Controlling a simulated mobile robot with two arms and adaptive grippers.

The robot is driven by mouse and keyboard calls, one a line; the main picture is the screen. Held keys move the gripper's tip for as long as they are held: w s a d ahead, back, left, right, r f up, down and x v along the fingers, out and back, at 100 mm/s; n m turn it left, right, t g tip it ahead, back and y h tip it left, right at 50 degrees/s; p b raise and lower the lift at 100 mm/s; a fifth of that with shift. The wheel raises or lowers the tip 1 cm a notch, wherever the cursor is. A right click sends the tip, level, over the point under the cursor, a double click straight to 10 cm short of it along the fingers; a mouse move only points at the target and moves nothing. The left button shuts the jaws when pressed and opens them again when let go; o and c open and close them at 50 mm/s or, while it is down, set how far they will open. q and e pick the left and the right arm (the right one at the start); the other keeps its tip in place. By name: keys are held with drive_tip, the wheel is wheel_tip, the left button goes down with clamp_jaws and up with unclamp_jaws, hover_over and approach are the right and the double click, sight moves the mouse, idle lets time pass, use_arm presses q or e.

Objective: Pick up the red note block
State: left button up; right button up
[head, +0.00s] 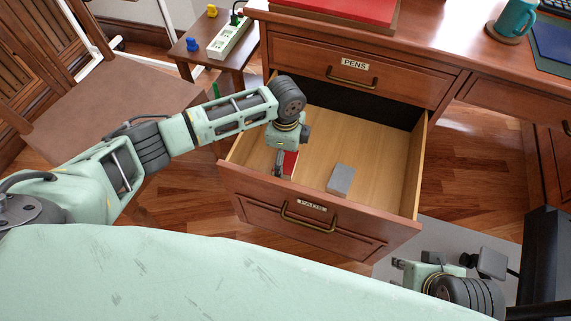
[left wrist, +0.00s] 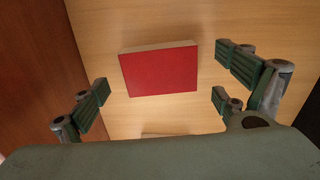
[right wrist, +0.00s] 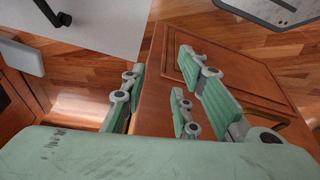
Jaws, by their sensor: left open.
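The red note block (head: 290,163) lies in the open lower drawer (head: 365,135), near its left side. My left arm partly hides it in the head view. In the left wrist view the red note block (left wrist: 159,70) lies flat on the wooden drawer bottom, between the spread fingers and apart from them. My left gripper (head: 283,165) points down into the drawer, open and empty; its fingers show in the left wrist view (left wrist: 165,90). My right gripper (right wrist: 160,95) is open and empty, outside the drawer by its front; in the head view it is at the lower right.
A grey block (head: 341,180) lies in the drawer to the right of the red one. The drawer walls and front stand around them. The shut PENS drawer (head: 352,70) is above. A chair (head: 110,110) and a small side table (head: 215,55) stand at the left.

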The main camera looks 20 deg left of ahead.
use_arm(q)
drive_tip(key=shift+f, duration=0.75)
drive_tip(key=shift+c, duration=0.4)
drive_tip(key=c, duration=1.2)
drive_tip(key=shift+r, duration=0.1)
